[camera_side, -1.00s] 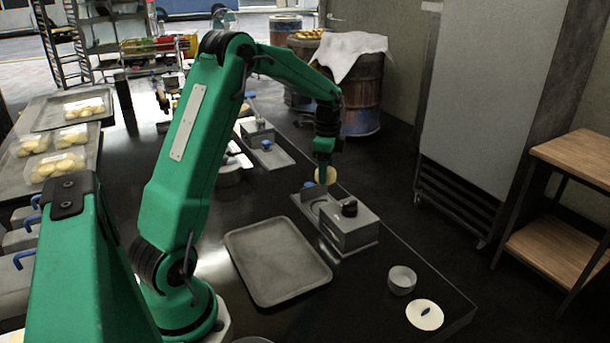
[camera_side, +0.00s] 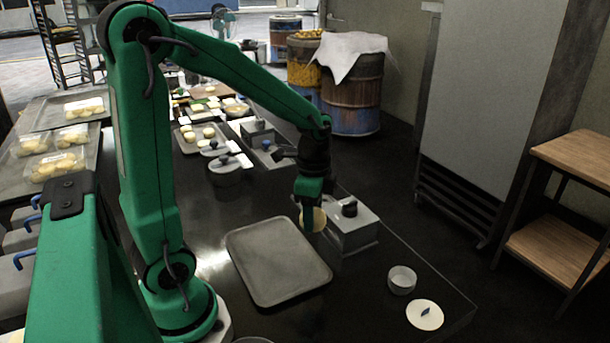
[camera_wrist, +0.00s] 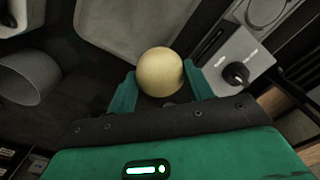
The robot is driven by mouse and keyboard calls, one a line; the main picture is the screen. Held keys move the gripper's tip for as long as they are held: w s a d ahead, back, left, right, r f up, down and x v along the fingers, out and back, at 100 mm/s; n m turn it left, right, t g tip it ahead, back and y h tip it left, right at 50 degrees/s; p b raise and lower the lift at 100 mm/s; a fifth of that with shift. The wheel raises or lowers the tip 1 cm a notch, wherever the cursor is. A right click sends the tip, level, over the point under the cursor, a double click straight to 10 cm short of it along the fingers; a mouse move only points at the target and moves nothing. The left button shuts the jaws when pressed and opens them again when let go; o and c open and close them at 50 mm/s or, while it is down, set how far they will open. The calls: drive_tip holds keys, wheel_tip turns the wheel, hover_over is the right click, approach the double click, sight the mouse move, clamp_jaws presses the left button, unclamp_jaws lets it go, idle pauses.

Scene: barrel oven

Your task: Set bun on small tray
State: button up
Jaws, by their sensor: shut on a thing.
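The bun (camera_side: 313,218) is pale yellow and round. My gripper (camera_side: 308,208) is shut on it and holds it between the right edge of the grey tray and the grey box with a black knob. In the wrist view the bun (camera_wrist: 160,72) sits between the two green fingers of my gripper (camera_wrist: 160,88). The small tray (camera_side: 278,262) is grey, flat and empty, and lies on the dark counter just left of the bun. Part of the tray (camera_wrist: 135,25) shows at the top of the wrist view. How high the bun is above the counter is hard to tell.
The grey box with a black knob (camera_side: 350,228) stands close right of my gripper. A lidded pot (camera_side: 223,170) stands behind the tray.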

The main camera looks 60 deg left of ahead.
drive_tip(key=s+d, duration=0.2)
drive_tip(key=s, duration=0.1)
drive_tip(key=s+d+f, duration=0.1)
drive_tip(key=shift+s, duration=0.3)
drive_tip(key=shift+a, duration=0.15)
hover_over(281, 247)
wheel_tip(281, 247, down, 7)
drive_tip(key=shift+r, duration=0.1)
drive_tip(key=shift+f, duration=2.05)
drive_tip(key=shift+f, duration=0.15)
drive_tip(key=o, duration=1.1)
